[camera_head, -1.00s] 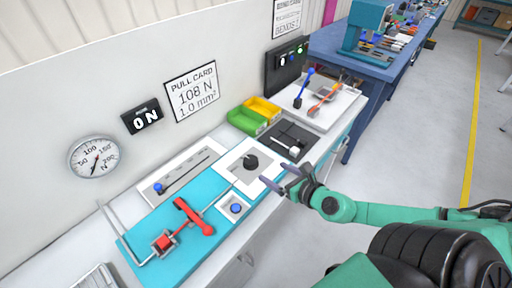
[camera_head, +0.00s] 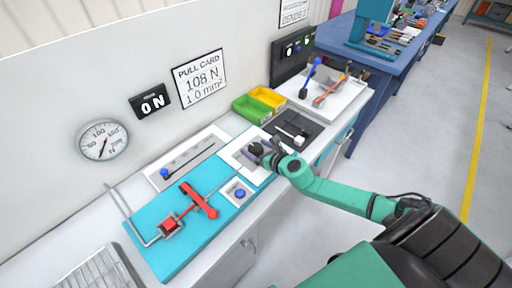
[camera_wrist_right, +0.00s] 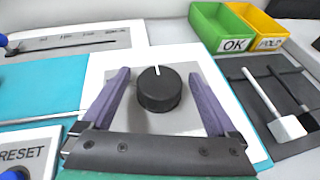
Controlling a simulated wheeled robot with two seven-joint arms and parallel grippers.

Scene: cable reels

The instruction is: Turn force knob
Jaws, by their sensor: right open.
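The black force knob (camera_wrist_right: 159,90) has a white pointer line and sits on a grey and white plate (camera_wrist_right: 97,70). It also shows in the head view (camera_head: 256,149), partly covered by my gripper. In the right wrist view my right gripper (camera_wrist_right: 161,75) is open, with one purple finger on each side of the knob. Gaps show between the fingers and the knob. The pull card (camera_head: 201,79) reads 108 N and 1.0 mm². My left gripper is not in view.
A blue reset button (camera_head: 239,193) and a red clamp lever (camera_head: 199,200) lie on the teal board left of the knob. A slider (camera_head: 186,160) is behind. Green (camera_head: 252,109) and yellow (camera_head: 268,97) bins stand beyond.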

